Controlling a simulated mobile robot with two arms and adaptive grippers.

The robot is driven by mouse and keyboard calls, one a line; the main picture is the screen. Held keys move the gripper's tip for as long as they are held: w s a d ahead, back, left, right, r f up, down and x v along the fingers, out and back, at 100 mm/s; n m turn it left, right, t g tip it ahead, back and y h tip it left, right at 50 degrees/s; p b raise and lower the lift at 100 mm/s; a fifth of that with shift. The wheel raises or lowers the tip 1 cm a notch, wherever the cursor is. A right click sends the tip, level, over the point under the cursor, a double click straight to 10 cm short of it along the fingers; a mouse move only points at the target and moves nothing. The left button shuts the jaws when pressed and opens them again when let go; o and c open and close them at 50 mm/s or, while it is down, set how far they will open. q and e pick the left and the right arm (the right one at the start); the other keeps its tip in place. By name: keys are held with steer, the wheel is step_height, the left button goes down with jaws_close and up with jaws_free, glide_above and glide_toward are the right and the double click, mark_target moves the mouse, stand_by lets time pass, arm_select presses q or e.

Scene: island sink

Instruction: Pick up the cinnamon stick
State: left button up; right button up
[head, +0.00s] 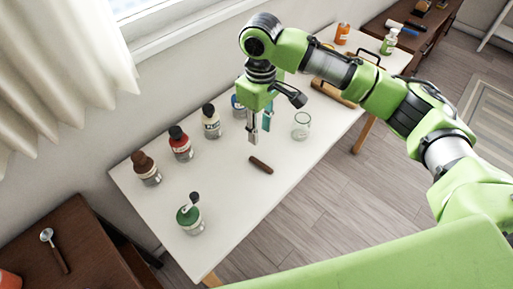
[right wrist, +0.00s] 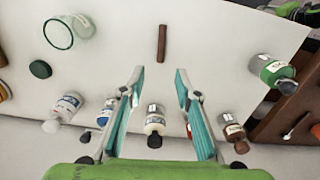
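The cinnamon stick (head: 261,165), a short brown rod, lies on the white table (head: 225,220) near its middle. It also shows in the right wrist view (right wrist: 162,43), beyond the fingertips and roughly in line with the gap between them. My right gripper (head: 260,136) points down above the table, just behind the stick in the head view. My left gripper is not in view.
A clear glass (head: 301,126) stands right of the gripper. The table is clear around the stick.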

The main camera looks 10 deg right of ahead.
glide_above(258, 161)
steer(key=f, duration=0.7)
steer(key=shift+s+d+p, duration=0.2)
steer(key=shift+d+p, duration=0.05)
steer(key=shift+p, duration=0.15)
steer(key=shift+f, duration=0.4)
step_height(258, 161, down, 2)
steer(key=shift+w+a+f+p, duration=0.15)
steer(key=shift+p, duration=0.3)
step_height(258, 161, down, 2)
steer(key=shift+w+a+f, duration=0.1)
steer(key=shift+f, duration=0.4)
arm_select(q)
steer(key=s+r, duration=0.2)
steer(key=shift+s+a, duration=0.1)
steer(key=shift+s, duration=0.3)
arm_select(e)
steer(key=c, duration=0.8)
